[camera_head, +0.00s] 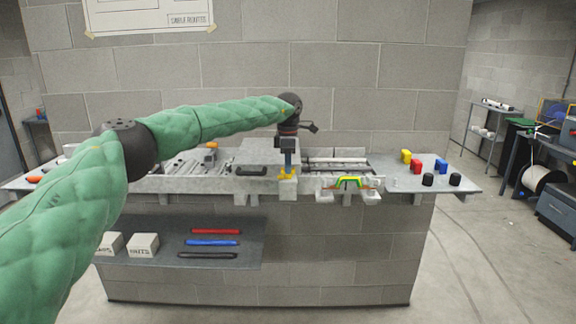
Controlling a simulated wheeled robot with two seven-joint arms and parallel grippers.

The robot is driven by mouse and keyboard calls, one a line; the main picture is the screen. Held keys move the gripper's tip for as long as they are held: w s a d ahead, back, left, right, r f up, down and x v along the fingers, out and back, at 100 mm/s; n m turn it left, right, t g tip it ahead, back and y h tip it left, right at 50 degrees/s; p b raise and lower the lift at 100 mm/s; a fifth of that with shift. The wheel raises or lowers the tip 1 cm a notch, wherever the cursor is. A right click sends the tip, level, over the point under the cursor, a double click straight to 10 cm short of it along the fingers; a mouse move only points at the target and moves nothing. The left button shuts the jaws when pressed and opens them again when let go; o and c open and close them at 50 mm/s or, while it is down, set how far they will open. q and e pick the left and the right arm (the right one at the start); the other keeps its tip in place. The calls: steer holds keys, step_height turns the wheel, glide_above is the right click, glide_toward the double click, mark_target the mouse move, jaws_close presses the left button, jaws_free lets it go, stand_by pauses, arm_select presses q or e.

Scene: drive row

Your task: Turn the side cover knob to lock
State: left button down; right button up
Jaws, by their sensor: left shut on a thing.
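The drive row (215,184) is a long grey metal assembly on the bench along the wall. A grey cover (262,150) sits near its middle, with a black handle (250,170) on its front. The knob's exact turn angle is too small to tell. My right gripper is not in view.
A yellow-green bracket-like piece (348,182) sits at the front edge to the right. Several red, yellow, blue and black parts stand on the right end. A lower shelf (170,247) holds white boxes (143,245) and red, blue and black bars.

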arm_select(q)
steer(key=shift+f, duration=0.1)
steer(key=shift+f+m+b, duration=0.1)
steer(key=shift+m+b, duration=0.3)
steer(key=shift+m, duration=0.7)
steer(key=m, duration=0.3)
steer(key=shift+b, duration=0.35)
steer(key=m, duration=0.7)
steer(key=shift+m, duration=2.8)
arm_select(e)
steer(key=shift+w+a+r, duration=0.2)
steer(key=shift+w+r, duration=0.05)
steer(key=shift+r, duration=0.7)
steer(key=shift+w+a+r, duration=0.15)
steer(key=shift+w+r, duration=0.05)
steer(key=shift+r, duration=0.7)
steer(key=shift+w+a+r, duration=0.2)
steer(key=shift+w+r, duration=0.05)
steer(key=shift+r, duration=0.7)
